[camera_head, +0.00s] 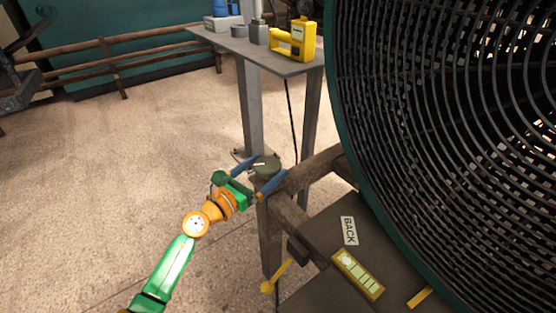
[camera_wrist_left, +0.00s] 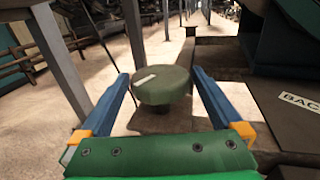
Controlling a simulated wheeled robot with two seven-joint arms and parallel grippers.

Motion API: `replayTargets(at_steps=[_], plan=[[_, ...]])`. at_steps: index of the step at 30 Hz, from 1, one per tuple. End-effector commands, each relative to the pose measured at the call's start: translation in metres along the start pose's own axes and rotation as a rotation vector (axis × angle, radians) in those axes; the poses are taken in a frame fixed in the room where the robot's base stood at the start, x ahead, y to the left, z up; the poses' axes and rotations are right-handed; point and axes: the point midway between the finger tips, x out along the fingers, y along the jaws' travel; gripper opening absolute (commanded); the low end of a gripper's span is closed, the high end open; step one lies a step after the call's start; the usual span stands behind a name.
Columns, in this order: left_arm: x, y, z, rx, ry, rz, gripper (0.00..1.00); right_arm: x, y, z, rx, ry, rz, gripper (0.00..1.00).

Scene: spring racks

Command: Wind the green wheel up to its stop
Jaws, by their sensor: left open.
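The green wheel (camera_head: 265,166) is a dark green round knob with a pale mark on its top, beside the wooden rack post. In the left wrist view the wheel (camera_wrist_left: 163,87) sits centred between the tips of my left gripper. My left gripper (camera_head: 262,172) is open, its two blue fingers one on each side of the wheel. In the left wrist view a gap shows between the left finger and the wheel; whether the right finger touches it I cannot tell. My right gripper is in neither view.
A large round black grille with a teal rim (camera_head: 345,110) fills the right. A dark table (camera_head: 325,220) carries a BACK label (camera_head: 348,230) and a yellow gauge (camera_head: 357,275). A yellow lever (camera_head: 277,276) hangs at its edge. A shelf (camera_head: 255,50) holds a yellow device (camera_head: 297,40). The floor at left is clear.

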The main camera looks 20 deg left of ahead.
Motion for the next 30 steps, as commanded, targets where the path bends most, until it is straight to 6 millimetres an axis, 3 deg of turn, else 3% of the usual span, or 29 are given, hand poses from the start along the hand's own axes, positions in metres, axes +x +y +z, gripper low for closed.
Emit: replayTargets(at_steps=[3, 9, 18, 25, 26, 30], plan=[[0.020, 0.000, -0.001, -0.003, -0.002, 0.001, 1.00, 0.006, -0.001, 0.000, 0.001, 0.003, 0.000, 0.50], [0.040, 0.000, -0.002, -0.003, 0.000, 0.000, 1.00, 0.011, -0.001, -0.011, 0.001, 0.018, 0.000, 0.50], [0.043, 0.000, -0.001, -0.003, 0.001, 0.000, 1.00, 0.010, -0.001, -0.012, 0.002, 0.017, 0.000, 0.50], [0.043, 0.000, -0.001, -0.003, 0.001, 0.000, 0.38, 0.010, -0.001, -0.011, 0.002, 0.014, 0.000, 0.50], [0.043, 0.000, -0.001, -0.004, 0.001, 0.000, 0.33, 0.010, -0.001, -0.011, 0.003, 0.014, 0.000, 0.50], [0.043, 0.000, 0.000, -0.004, 0.002, 0.008, 0.33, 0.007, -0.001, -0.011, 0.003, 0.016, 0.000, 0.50]])
